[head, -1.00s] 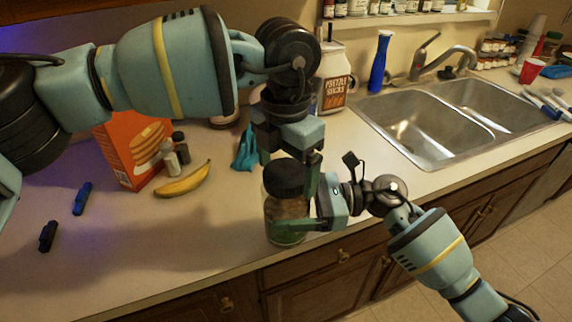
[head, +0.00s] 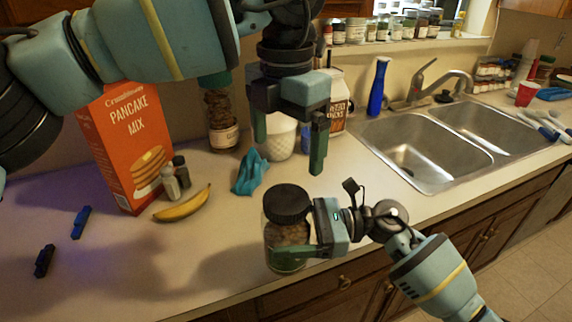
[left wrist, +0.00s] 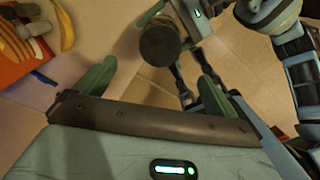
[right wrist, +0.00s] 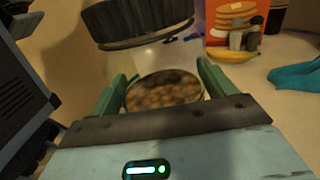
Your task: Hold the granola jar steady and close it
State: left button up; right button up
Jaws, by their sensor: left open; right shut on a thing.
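The granola jar (head: 287,245) is a clear jar of brown granola standing upright near the counter's front edge. Its black lid (head: 287,203) sits on top; I cannot tell how tightly. My right gripper (head: 290,250) is shut around the jar's body from the right; the right wrist view shows the granola (right wrist: 165,92) between its fingers and the lid (right wrist: 138,22) above. My left gripper (head: 289,150) is open and empty, above and behind the jar, pointing down. In the left wrist view the lid (left wrist: 159,41) lies beyond its fingers.
A blue cloth (head: 250,173), a banana (head: 183,205) and an orange pancake mix box (head: 125,150) lie or stand left of the jar. A white cup (head: 277,138) stands behind. The sink (head: 420,150) is at right.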

pick_arm(q)
jog(key=shift+r, duration=0.9)
pick_arm(e)
jog(key=shift+r, duration=0.1)
pick_arm(q)
jog(key=shift+f, duration=0.1)
